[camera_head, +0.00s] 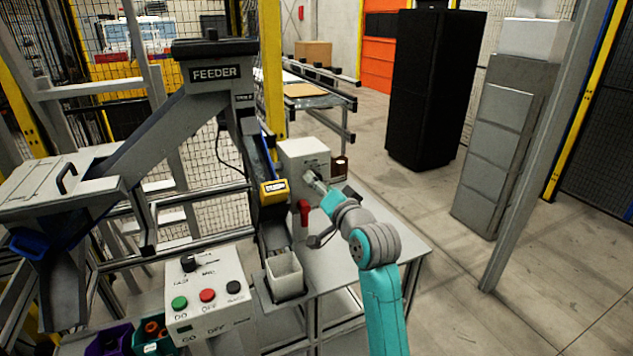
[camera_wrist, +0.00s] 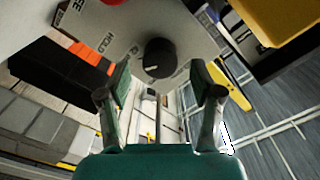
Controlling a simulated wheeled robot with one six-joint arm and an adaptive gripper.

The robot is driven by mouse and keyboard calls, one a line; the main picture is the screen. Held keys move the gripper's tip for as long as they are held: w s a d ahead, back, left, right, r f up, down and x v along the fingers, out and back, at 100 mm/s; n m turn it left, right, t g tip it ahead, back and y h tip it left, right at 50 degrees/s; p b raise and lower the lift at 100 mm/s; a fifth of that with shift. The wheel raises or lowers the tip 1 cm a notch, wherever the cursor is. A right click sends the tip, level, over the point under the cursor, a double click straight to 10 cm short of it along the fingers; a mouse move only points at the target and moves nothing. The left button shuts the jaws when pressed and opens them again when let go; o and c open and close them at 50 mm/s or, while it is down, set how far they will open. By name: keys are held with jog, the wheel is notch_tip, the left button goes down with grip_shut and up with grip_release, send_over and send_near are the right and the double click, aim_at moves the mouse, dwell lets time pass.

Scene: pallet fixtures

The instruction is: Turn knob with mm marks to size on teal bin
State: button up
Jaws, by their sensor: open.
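My gripper (camera_head: 316,182) is at the front of a white box (camera_head: 297,154) on the grey table. In the wrist view my gripper (camera_wrist: 158,78) is open, its two fingers apart and empty. A round black knob (camera_wrist: 159,58) with a pale pointer line lies beyond the fingertips, between them in the picture, on a pale panel (camera_wrist: 125,22). Lettering that looks like HOLD is on this panel; I cannot make out mm marks. A teal-green bin (camera_head: 139,344) with orange-rimmed parts stands at the lower left, partly cut off; its label is not readable.
A control box (camera_head: 222,320) with green, red and black buttons and a black selector (camera_head: 189,263) stands at front left. A purple bin (camera_head: 109,341) is beside the teal one. The feeder (camera_head: 217,73) and its chute rise left of my arm.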

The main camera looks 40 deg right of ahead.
jog(key=shift+x, duration=1.35)
jog(key=shift+c, duration=0.2)
jog(key=c, duration=1.1)
jog(key=n, duration=1.1)
jog(key=shift+n, duration=0.3)
